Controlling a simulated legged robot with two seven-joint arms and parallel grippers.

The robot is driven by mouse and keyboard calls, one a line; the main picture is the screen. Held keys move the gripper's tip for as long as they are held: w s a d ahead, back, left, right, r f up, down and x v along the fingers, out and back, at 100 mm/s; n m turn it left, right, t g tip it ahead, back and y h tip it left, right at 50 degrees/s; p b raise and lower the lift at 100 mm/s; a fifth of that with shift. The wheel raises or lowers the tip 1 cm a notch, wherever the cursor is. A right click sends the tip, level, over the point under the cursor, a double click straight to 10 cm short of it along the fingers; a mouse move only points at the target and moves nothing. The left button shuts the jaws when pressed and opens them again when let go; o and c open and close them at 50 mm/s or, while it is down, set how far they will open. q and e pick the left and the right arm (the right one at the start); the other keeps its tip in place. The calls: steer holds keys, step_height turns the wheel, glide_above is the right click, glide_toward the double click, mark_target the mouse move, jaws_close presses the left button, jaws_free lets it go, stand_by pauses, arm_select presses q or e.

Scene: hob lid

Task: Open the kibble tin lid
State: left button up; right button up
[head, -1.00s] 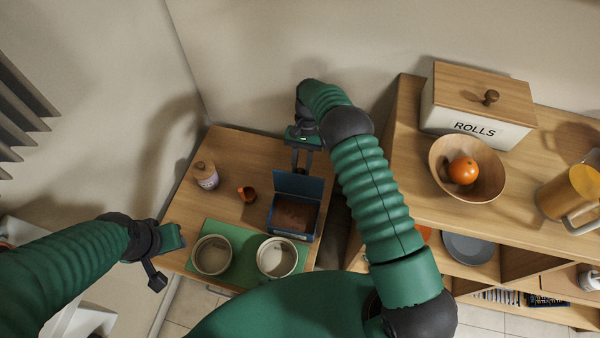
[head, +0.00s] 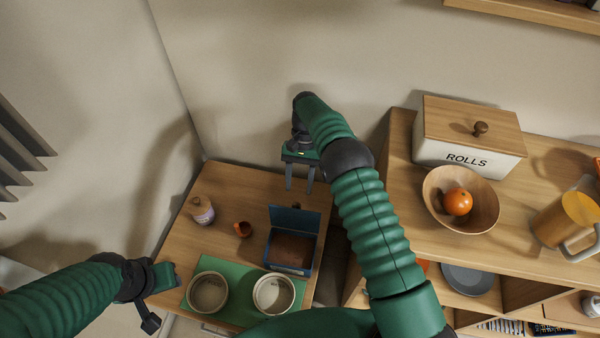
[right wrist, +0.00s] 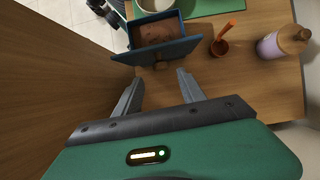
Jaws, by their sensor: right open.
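The kibble tin (head: 291,250) is a blue box with brown kibble inside, standing on the small wooden table. Its blue lid (head: 294,219) is open and stands tilted up at the far edge.
Two bowls (head: 207,293) (head: 273,293) stand on a green mat (head: 238,283) in front. An orange scoop cup (head: 243,230) and a wooden-topped jar (head: 202,210) are left of the tin. A higher wooden unit (head: 405,200) rises to the right; the wall is behind.

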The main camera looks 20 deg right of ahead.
steer(key=v, duration=0.5)
steer(key=shift+w+d+r, duration=0.15)
steer(key=shift+r, duration=0.05)
